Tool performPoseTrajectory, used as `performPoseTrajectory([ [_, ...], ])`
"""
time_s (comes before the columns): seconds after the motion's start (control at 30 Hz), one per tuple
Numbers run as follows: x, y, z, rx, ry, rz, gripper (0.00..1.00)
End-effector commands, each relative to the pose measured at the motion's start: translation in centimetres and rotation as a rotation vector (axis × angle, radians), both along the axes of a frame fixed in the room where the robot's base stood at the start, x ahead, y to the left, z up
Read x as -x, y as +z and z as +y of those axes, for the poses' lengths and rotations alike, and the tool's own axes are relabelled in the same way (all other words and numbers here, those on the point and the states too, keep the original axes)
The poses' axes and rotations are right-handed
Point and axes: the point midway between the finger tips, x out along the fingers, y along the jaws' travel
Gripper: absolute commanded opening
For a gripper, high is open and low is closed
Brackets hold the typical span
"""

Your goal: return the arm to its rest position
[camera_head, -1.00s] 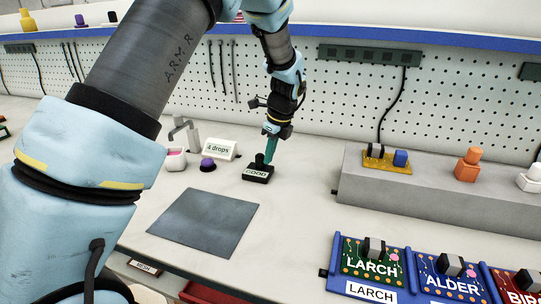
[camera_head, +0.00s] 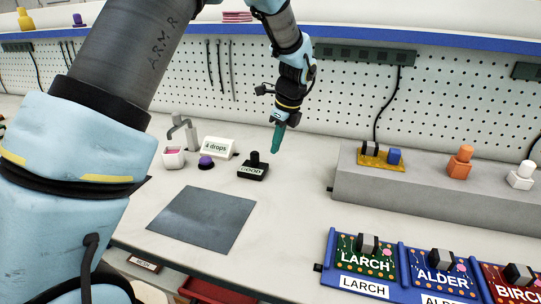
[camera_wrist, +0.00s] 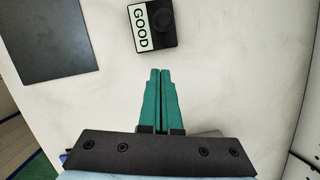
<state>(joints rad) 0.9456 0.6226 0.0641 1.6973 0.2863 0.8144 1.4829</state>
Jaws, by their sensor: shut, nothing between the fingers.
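My gripper (camera_head: 277,139) hangs from the raised arm above the bench, its green fingers shut with nothing between them. In the wrist view the two green fingers (camera_wrist: 158,72) lie side by side, apart from the stamp. The black stamp (camera_head: 253,168) stands upright on the bench just left of and below my gripper. In the wrist view the stamp (camera_wrist: 152,25) shows its white GOOD label and round knob.
A grey mat (camera_head: 202,219) lies in front of the stamp. A purple-topped item (camera_head: 206,163), a "4 drops" card (camera_head: 219,146) and a tap (camera_head: 184,132) stand to the left. A grey ledge (camera_head: 430,194) and labelled boards (camera_head: 361,262) occupy the right. A pegboard (camera_head: 340,100) rises behind.

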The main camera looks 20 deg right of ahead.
Motion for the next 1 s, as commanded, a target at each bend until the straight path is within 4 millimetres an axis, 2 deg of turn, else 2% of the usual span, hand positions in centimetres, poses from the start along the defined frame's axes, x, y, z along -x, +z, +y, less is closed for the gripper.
performPoseTrajectory([
  [0.1,0.6,2.3,-0.5,0.003,-0.003,-0.001,0.00],
  [0.3,1.1,4.8,-0.7,0.001,-0.002,0.001,0.00],
  [0.57,1.3,5.5,-0.7,0.001,0.003,0.002,0.00],
  [0.67,0.7,5.6,0.9,0.019,0.080,0.002,0.00],
  [0.77,-0.4,5.4,5.2,0.071,0.292,0.002,0.00],
  [0.87,-1.1,5.1,11.9,0.149,0.642,-0.001,0.00],
  [0.9,-1.0,4.9,14.9,0.184,0.805,-0.005,0.00],
  [1.0,0.1,4.3,21.8,0.270,1.215,-0.019,0.00],
])
